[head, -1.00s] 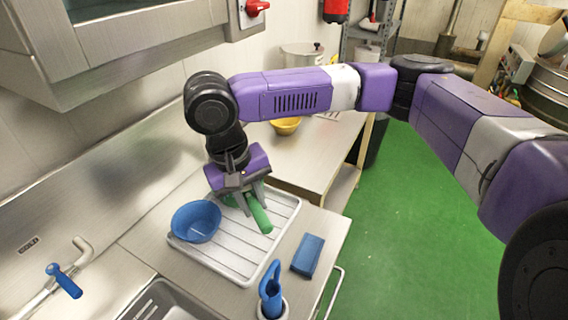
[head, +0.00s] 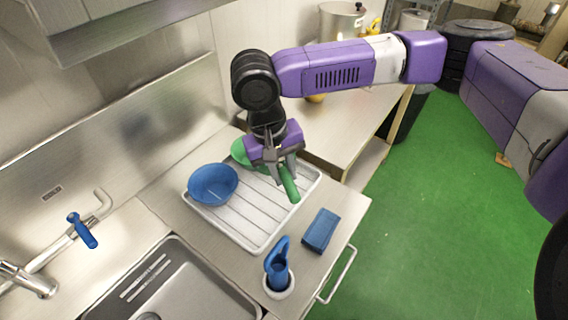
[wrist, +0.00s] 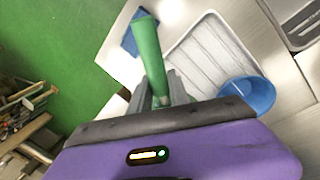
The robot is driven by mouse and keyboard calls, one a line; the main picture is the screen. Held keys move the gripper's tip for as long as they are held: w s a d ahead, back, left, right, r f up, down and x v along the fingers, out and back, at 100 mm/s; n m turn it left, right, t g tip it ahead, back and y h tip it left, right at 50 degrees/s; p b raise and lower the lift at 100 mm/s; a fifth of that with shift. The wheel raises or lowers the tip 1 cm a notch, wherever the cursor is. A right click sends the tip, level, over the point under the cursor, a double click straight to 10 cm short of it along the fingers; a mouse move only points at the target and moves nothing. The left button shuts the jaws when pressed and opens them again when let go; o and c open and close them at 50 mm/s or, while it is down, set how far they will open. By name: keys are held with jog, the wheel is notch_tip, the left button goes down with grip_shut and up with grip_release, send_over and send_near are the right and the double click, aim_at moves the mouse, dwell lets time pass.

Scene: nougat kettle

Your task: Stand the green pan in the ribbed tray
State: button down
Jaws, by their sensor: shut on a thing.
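My gripper (head: 278,174) is shut on the handle of the green pan (head: 240,153), above the far part of the ribbed tray. The pan's handle (wrist: 148,55) points up and away from the jaws in the wrist view. In the head view the pan's round body shows behind and left of the jaws, partly hidden by my gripper. I cannot tell whether it touches the tray. The white ribbed tray (head: 250,217) lies on the steel counter, also in the wrist view (wrist: 200,62). A blue bowl (head: 213,184) sits in its left side, and in the wrist view (wrist: 252,93).
A blue block (head: 320,230) lies right of the tray. A white holder (head: 279,287) with a blue-handled tool (head: 277,262) stands in front. A sink (head: 175,290) and a blue-handled tap (head: 82,231) are at left. Green floor lies beyond the counter's right edge.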

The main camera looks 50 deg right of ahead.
jog(key=shift+f, duration=7.05)
jog(key=shift+f, duration=0.4)
jog(key=c, duration=1.1)
grip_release()
jog(key=shift+c, duration=0.2)
notch_tip(320, 180, up, 8)
jog(key=a, duration=0.1)
jog(key=shift+w+a+f+b, duration=0.15)
jog(key=shift+w+f+b, duration=0.05)
jog(key=shift+w+b, duration=0.25)
